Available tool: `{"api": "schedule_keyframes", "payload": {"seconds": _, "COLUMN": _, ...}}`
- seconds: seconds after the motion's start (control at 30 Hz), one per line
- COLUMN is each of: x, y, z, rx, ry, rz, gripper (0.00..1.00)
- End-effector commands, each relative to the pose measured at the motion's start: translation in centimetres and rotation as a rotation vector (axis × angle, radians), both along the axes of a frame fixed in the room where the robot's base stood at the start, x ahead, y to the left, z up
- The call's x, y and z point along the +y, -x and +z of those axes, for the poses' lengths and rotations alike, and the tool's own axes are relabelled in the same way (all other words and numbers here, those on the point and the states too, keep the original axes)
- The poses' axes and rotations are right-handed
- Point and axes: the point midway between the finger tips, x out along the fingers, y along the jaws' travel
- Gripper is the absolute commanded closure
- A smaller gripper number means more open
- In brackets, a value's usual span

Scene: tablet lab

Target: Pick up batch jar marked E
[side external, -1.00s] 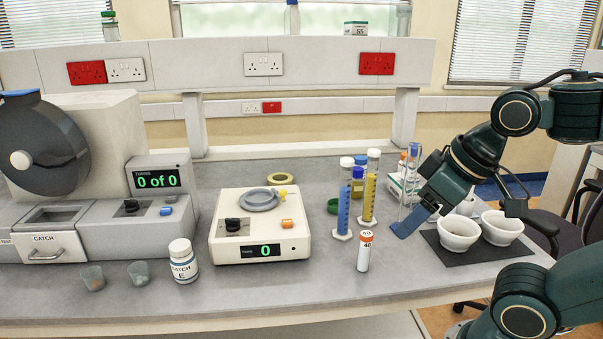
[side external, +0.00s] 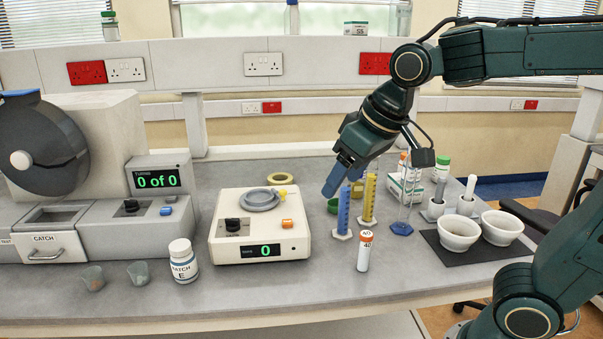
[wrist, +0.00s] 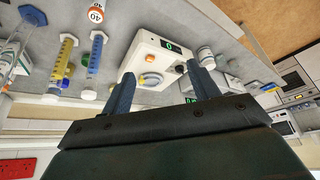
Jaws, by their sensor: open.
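The batch jar marked E (side external: 183,262) is a white jar with a white lid and a dark label. It stands upright on the bench, left of the white counting device. In the wrist view a white jar (wrist: 205,57) shows beyond the device, partly behind a finger; its letter cannot be read there. My gripper (side external: 335,188) is open and empty. It is above the bench beside the blue cylinder, well to the right of and behind the jar. Its two blue fingers (wrist: 163,92) stand apart in the wrist view.
The counting device (side external: 262,228), reading 0, stands between my gripper and the jar. Measuring cylinders (side external: 343,212) and an orange-capped tube (side external: 364,252) are near my gripper. Two small beakers (side external: 138,272) stand left of the jar. White bowls (side external: 459,232) are on a dark mat at right.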

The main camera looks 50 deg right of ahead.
Motion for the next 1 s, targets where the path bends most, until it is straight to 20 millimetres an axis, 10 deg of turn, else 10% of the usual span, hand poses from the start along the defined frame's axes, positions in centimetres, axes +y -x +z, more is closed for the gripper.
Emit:
{"api": "schedule_keyframes", "payload": {"seconds": 0.47, "x": 5.2, "y": -11.7, "z": -1.3, "rx": 0.034, "ry": -0.001, "rz": -0.009, "gripper": 0.40}}
{"api": "schedule_keyframes", "payload": {"seconds": 1.0, "x": 13.6, "y": -22.4, "z": -7.8, "rx": 0.060, "ry": 0.010, "rz": -0.022, "gripper": 0.40}}
